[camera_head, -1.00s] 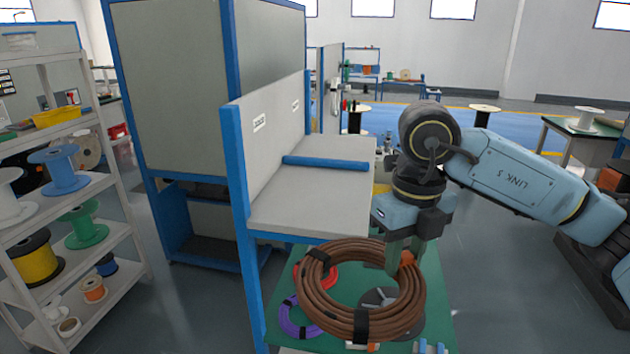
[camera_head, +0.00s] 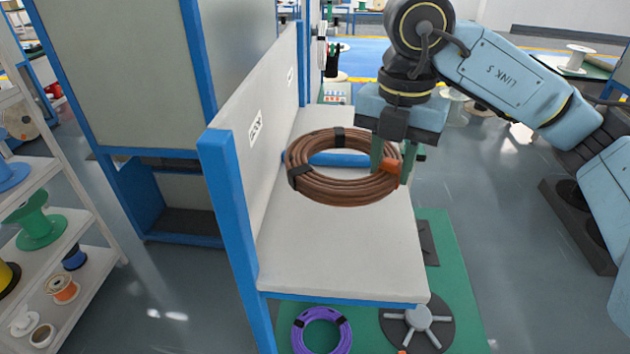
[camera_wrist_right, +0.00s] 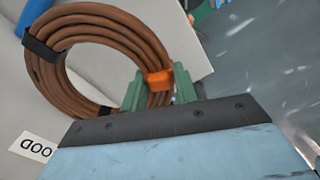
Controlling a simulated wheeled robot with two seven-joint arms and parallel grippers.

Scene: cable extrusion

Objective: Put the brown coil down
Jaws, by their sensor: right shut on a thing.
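The brown coil (camera_head: 335,192) is a thick ring of cable with black ties. It also shows in the wrist view (camera_wrist_right: 98,20). My right gripper (camera_head: 392,166) is shut on the orange piece at the coil's right side, its green fingers on either side of it (camera_wrist_right: 160,82). The coil is over the grey shelf (camera_head: 335,260), near the labelled back panel. The blue bar (camera_head: 340,159) across the shelf shows through the coil's opening. I cannot tell whether the coil touches the shelf or the bar. My left gripper is not in view.
The front of the shelf is bare. Below it, a green surface (camera_head: 460,290) holds a purple coil (camera_head: 298,335) and a dark round reel with a grey hub (camera_head: 418,316). A rack of spools (camera_head: 85,285) stands at the left. A panel label (camera_wrist_right: 33,147) shows "OOD".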

